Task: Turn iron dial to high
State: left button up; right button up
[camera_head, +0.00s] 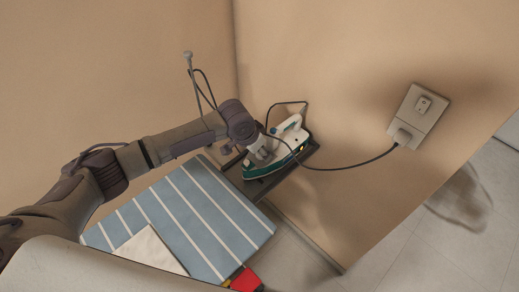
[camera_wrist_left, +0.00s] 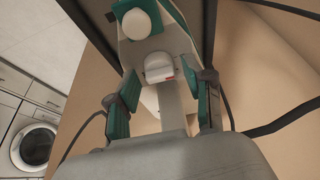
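The white and teal iron (camera_head: 290,140) rests on a dark stand at the far end of the ironing board. My left gripper (camera_head: 262,152) is right at the iron in the head view, and its fingers partly hide it. In the left wrist view the iron (camera_wrist_left: 185,40) lies ahead of the fingers. It shows a round white knob (camera_wrist_left: 142,24) and a white part with a small red mark (camera_wrist_left: 158,70); I cannot tell which is the dial. The left gripper (camera_wrist_left: 160,92) is open, its teal pads apart on either side of the red-marked part. My right gripper is not in view.
The striped ironing board (camera_head: 205,215) holds a pale folded cloth (camera_head: 150,250), with a red item (camera_head: 245,280) at its edge. A dark cord runs from the iron to a wall socket (camera_head: 418,112). Walls stand close behind. A washing machine (camera_wrist_left: 33,147) shows in the wrist view.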

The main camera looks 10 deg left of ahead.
pick_arm(q)
jog(key=c, duration=0.8)
grip_shut()
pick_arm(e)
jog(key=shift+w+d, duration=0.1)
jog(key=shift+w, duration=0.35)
